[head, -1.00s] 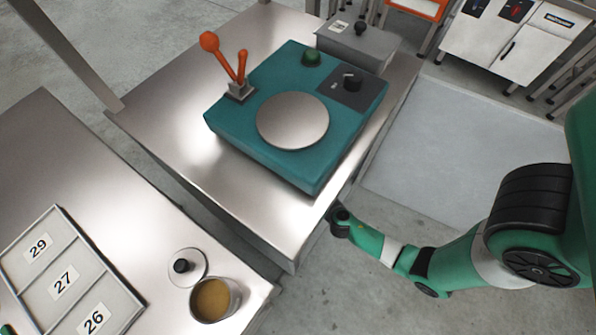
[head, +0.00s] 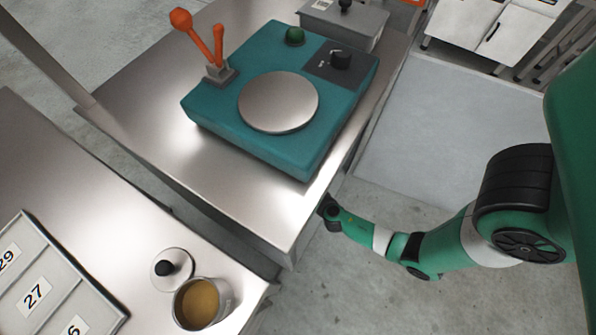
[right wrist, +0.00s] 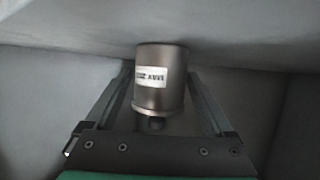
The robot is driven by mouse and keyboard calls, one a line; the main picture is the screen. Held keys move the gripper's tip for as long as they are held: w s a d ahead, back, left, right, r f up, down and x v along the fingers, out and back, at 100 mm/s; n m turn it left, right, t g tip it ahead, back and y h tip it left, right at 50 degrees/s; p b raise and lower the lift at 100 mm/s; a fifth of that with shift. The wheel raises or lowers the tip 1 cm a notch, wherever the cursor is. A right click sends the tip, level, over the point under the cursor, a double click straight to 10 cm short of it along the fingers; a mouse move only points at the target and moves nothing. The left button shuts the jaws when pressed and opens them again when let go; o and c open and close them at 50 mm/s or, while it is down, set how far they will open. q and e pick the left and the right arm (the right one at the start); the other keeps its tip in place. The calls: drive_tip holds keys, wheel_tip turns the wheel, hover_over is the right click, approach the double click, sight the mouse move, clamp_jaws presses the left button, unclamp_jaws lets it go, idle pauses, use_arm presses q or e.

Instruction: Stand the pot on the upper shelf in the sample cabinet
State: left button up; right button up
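The pot (right wrist: 160,95) is a dark metallic cylinder with a white printed label (right wrist: 152,77). It sits between the two fingertips of my right gripper (right wrist: 160,88) in the right wrist view. The fingers appear to close on its sides. A small dark round knob (right wrist: 152,125) shows at the pot's lower end in that view. Grey walls and a pale surface (right wrist: 160,20) surround it closely, like a cabinet interior. In the head view my right arm reaches to the bench's right edge; its gripper and the pot are hidden there. My left gripper is not in view.
A teal weigher (head: 225,112) with a round plate and orange levers stands on the steel bench (head: 150,140). On the nearer left bench are an open pot of amber contents (head: 203,301), a loose lid (head: 171,269) and a numbered tray (head: 120,312). A grey box (head: 345,25) stands behind.

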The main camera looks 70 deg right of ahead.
drive_tip(key=shift+r, duration=0.1)
drive_tip(key=shift+s+a+r, duration=0.15)
drive_tip(key=shift+r, duration=0.05)
drive_tip(key=p+v, duration=0.3)
drive_tip(key=v, duration=0.7)
drive_tip(key=shift+a+r, duration=0.1)
drive_tip(key=shift+a, duration=0.05)
drive_tip(key=shift+s+a+r+p, duration=0.1)
drive_tip(key=shift+s+a+p, duration=0.3)
drive_tip(key=shift+s+p, duration=0.15)
